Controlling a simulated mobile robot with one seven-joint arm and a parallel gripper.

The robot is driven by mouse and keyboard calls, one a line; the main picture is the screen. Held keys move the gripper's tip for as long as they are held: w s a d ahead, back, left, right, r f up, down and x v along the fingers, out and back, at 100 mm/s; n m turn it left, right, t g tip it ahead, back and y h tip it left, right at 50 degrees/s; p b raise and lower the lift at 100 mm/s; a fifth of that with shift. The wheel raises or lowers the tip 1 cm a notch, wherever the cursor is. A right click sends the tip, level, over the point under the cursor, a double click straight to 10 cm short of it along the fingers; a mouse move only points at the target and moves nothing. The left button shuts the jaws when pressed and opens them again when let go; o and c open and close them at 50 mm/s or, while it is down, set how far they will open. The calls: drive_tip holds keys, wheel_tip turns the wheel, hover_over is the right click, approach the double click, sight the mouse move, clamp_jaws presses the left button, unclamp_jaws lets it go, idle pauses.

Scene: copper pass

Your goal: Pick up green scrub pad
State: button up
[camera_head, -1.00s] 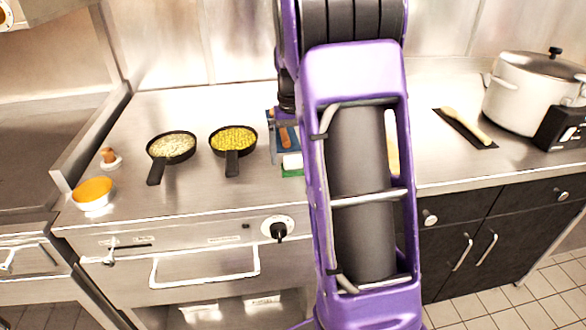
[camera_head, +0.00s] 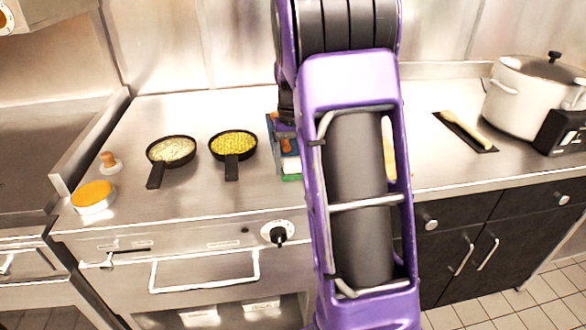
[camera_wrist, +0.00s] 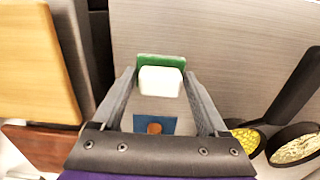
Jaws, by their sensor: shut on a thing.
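The green scrub pad (camera_wrist: 162,62) shows at the top centre of the wrist view, with a white block-shaped part (camera_wrist: 160,81) on its near side. My gripper (camera_wrist: 160,76) is shut on the scrub pad, one finger at each side of it. In the head view only a small green edge of the scrub pad (camera_head: 291,177) shows left of my purple arm. My arm hides most of the gripper there, and I cannot tell whether the pad is clear of the counter.
A blue item with a brown knob (camera_wrist: 154,127) lies close by. Two pans (camera_head: 171,151) (camera_head: 233,144) and an orange-topped bowl (camera_head: 93,196) stand left.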

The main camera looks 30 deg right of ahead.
sight(293, 161)
drive_tip(key=shift+r, duration=0.1)
wheel_tip(293, 161, up, 10)
drive_tip(key=shift+f+p, duration=0.1)
drive_tip(key=shift+p, duration=0.95)
drive_tip(key=o, duration=0.7)
drive_tip(key=c, duration=0.5)
wheel_tip(293, 161, up, 4)
drive_tip(key=p, duration=0.3)
drive_tip(key=shift+a+f+p, duration=0.1)
drive_tip(key=shift+f+p, duration=0.1)
drive_tip(key=shift+p, duration=0.1)
drive_tip(key=shift+a, duration=0.1)
